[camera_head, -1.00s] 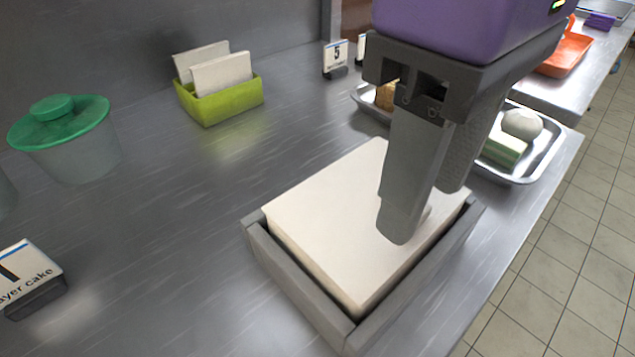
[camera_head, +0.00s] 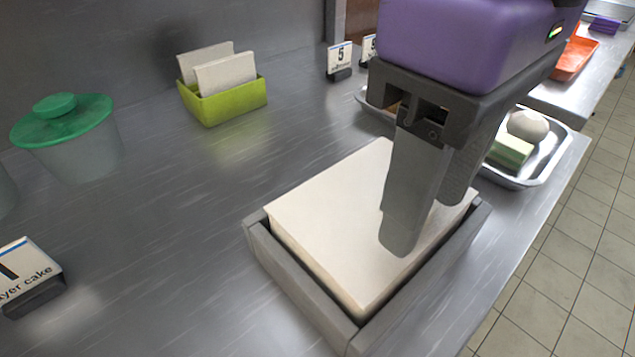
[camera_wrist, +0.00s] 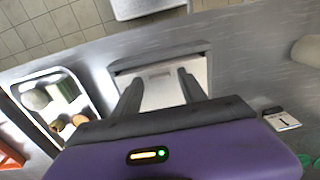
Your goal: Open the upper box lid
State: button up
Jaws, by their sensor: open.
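A cream, flat-topped square box (camera_head: 330,215) sits in a low grey open-topped holder (camera_head: 300,296) on the steel counter; no separate lid edge can be made out. My gripper (camera_head: 428,218) points down over the right part of the box top, its fingers apart with nothing between them. I cannot tell whether the fingertips touch the top. In the wrist view, the pale box (camera_wrist: 160,92) shows between the two spread fingers of my gripper (camera_wrist: 157,80). The fingers hide part of the box's right side.
A metal tray (camera_head: 555,158) with a white round item and a green block stands behind my gripper. A green holder (camera_head: 232,105) with cards, a green-lidded tub (camera_head: 75,140) and a number sign (camera_head: 28,275) stand left. The counter's right edge is close to the box.

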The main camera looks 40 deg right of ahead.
jog(key=shift+f, duration=0.45)
dwell(0.3)
jog(key=shift+r+p, duration=0.15)
jog(key=shift+p, duration=0.2)
dwell(0.4)
jog(key=shift+c, duration=0.3)
jog(key=c, duration=0.4)
